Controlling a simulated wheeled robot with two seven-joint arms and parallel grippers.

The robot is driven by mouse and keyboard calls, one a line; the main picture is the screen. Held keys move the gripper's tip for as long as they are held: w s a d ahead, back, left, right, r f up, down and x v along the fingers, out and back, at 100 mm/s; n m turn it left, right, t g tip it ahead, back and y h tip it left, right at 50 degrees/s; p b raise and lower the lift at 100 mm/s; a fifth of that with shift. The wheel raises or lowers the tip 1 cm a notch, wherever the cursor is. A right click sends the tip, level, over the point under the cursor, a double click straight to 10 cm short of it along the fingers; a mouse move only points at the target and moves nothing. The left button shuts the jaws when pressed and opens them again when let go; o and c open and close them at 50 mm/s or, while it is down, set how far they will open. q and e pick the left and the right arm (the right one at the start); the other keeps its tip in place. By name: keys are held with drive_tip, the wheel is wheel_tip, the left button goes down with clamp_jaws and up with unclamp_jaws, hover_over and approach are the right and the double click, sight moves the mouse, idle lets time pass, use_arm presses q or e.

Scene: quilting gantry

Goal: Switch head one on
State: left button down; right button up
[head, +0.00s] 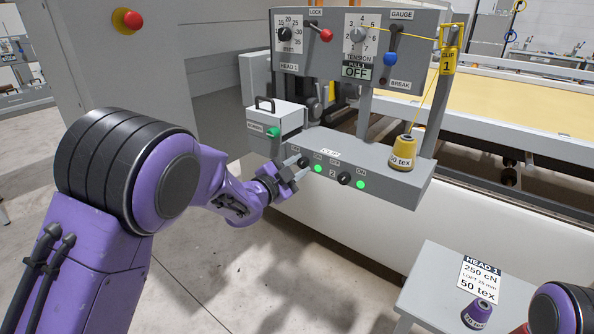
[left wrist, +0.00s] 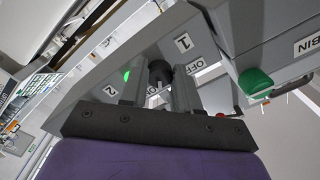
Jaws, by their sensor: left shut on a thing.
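A grey switch panel (head: 290,145) runs along the front of the gantry. My left gripper (head: 297,164) reaches it from the left and is shut on the head one black knob (head: 304,162). In the left wrist view the knob (left wrist: 160,73) sits between the two fingers, near labels 1 and OFF; which way it points is hard to tell. A green light (head: 318,169) beside it is lit. The head two knob (head: 343,179) stands further right, with its own lit green light (head: 361,184). My right gripper is out of view.
A small box with a handle and green button (head: 272,132) stands left of the knobs. A yellow thread cone (head: 403,153) stands at the panel's right end. Above are dials and levers (head: 357,35). A grey stand (head: 440,290) holds a card and a purple cone (head: 478,313).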

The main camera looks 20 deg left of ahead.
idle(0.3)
use_arm(q)
drive_tip(key=c, duration=0.8)
unclamp_jaws()
drive_tip(key=b+v, duration=0.3)
drive_tip(key=v, duration=0.7)
drive_tip(key=shift+s+a, duration=0.1)
drive_tip(key=shift+s, duration=0.15)
drive_tip(key=s+a+f+n+g+y, duration=0.3)
drive_tip(key=s+f+n+y, duration=0.15)
drive_tip(key=f+n, duration=0.6)
drive_tip(key=s+a+f+n+g+y, duration=0.25)
drive_tip(key=s+f+n+y, duration=0.35)
drive_tip(key=f, duration=0.8)
drive_tip(key=s+f+n+g, duration=0.1)
drive_tip(key=s+f+g, duration=0.1)
drive_tip(key=s+f, duration=0.4)
drive_tip(key=s+f+n+g, duration=0.1)
drive_tip(key=s+f+g, duration=0.2)
drive_tip(key=s+f, duration=0.3)
drive_tip(key=s+a+f+n+g+h, duration=0.1)
drive_tip(key=s+f+g, duration=0.2)
drive_tip(key=s, duration=1.1)
wheel_tip(320, 180, down, 3)
drive_tip(key=shift+a+f+n, duration=0.1)
drive_tip(key=shift+f+n, duration=0.1)
drive_tip(key=shift+n, duration=0.05)
